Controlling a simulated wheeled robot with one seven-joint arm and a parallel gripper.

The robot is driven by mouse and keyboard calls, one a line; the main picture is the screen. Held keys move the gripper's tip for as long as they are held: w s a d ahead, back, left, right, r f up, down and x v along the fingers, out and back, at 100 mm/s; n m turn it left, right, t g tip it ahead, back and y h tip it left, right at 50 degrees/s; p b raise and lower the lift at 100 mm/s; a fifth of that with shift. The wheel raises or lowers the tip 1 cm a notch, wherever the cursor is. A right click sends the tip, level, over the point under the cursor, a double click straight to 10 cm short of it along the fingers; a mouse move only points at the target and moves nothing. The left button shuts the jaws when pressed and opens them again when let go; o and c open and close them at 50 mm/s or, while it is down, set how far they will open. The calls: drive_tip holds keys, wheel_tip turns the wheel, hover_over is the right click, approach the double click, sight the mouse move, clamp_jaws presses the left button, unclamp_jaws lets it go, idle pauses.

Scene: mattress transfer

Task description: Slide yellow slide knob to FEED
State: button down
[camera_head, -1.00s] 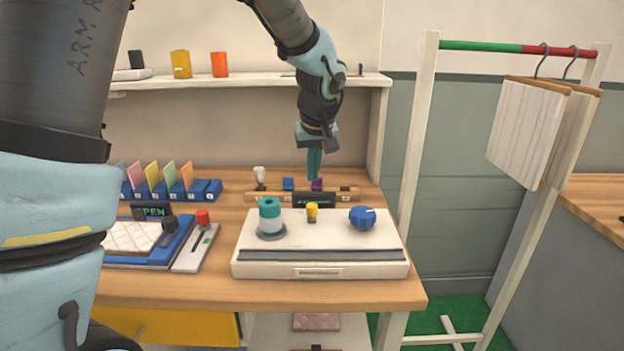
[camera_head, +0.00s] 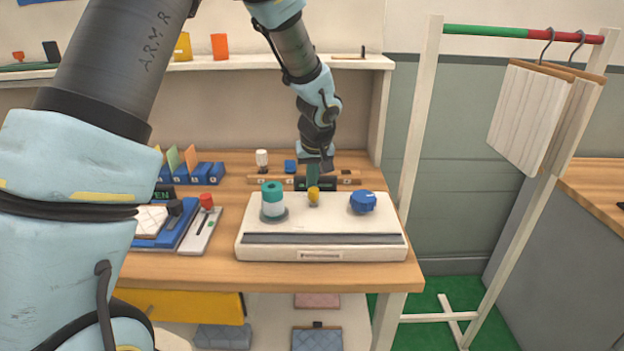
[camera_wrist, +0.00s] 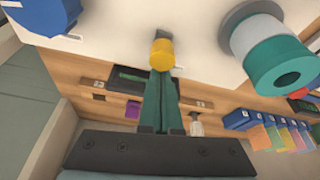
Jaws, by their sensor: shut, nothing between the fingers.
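The yellow slide knob (camera_head: 313,194) stands at the back middle of the white machine (camera_head: 390,244), between a teal-topped cylinder (camera_head: 272,201) and a blue knob (camera_head: 363,201). My gripper (camera_head: 313,185) is shut, its teal fingers just behind the yellow knob in the head view. In the wrist view my fingertips (camera_wrist: 160,78) meet the lower edge of the yellow knob (camera_wrist: 161,55). They look close to it or touching; I cannot tell which. Nothing is between the fingers. No FEED label is readable.
To the left are a red-knobbed slider (camera_head: 203,227) and a blue tray (camera_head: 176,232). A shelf (camera_head: 240,62) runs along the back wall. A hanging rack (camera_head: 420,150) stands at the right.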

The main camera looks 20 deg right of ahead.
sight(312, 212)
drive_tip(key=shift+s+a+f+b, duration=0.1)
drive_tip(key=shift+s+f+b, duration=0.05)
drive_tip(key=shift+s+b, duration=0.15)
drive_tip(key=s+b, duration=0.1)
drive_tip(key=s+a+b, duration=0.1)
drive_tip(key=s+b, duration=0.1)
drive_tip(key=b, duration=0.1)
drive_tip(key=shift+s+a, duration=0.25)
drive_tip(key=shift+a, duration=0.1)
drive_tip(key=shift+s+a, duration=0.15)
drive_tip(key=shift+s, duration=0.15)
